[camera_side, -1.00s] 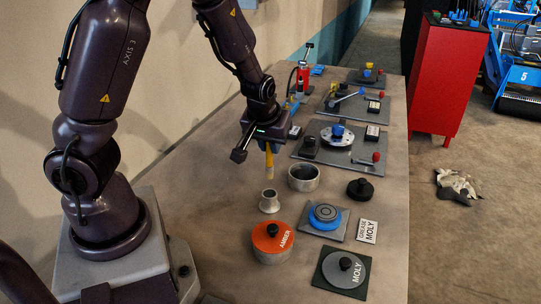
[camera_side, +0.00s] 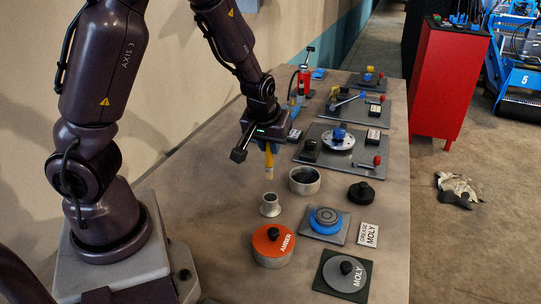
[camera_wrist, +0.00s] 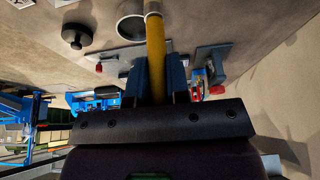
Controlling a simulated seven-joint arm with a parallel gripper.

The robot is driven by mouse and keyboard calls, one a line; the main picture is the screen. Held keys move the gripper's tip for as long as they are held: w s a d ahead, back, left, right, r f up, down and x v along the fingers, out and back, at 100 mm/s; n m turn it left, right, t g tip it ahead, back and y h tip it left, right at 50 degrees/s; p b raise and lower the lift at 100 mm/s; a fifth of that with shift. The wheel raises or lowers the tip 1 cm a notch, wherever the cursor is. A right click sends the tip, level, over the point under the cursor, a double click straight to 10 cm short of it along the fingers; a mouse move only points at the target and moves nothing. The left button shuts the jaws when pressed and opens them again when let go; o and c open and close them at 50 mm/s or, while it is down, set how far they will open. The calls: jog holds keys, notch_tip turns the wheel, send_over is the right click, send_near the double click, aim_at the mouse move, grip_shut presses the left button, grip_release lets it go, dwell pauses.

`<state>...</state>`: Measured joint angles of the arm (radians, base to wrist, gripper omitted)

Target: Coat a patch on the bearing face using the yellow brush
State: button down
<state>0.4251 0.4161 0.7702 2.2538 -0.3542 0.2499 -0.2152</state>
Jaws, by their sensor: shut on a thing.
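My gripper (camera_side: 268,146) is shut on the yellow brush (camera_side: 269,160), which hangs upright with its pale tip down. In the wrist view the brush (camera_wrist: 155,55) stands between the two blue fingers. Its tip is above the bench, apart from the small flared metal cup (camera_side: 270,204) and left of the open grey pot (camera_side: 293,187). The pot's dark inside is partly visible; its rim also shows in the wrist view (camera_wrist: 121,31). The bearing face (camera_side: 326,215), a round grey top with a blue ring, lies on a grey plate at right front. The "GREASE MOLY" card (camera_side: 369,236) lies beside it.
A black knobbed lid (camera_side: 361,193) lies right of the open pot. Several plates with knobs and levers (camera_side: 341,143) fill the far bench. The left front bench is clear.

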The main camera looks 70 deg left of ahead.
jog(key=w+a, duration=0.2)
jog(key=w, duration=0.5)
jog(key=w+a, duration=0.3)
jog(key=w, duration=0.3)
notch_tip(320, 180, down, 6)
jog(key=shift+d+f, duration=0.2)
jog(key=shift+s+f, duration=0.1)
jog(key=shift+f, duration=0.5)
dwell(1.8)
notch_tip(320, 180, up, 7)
dwell(0.8)
dwell(0.4)
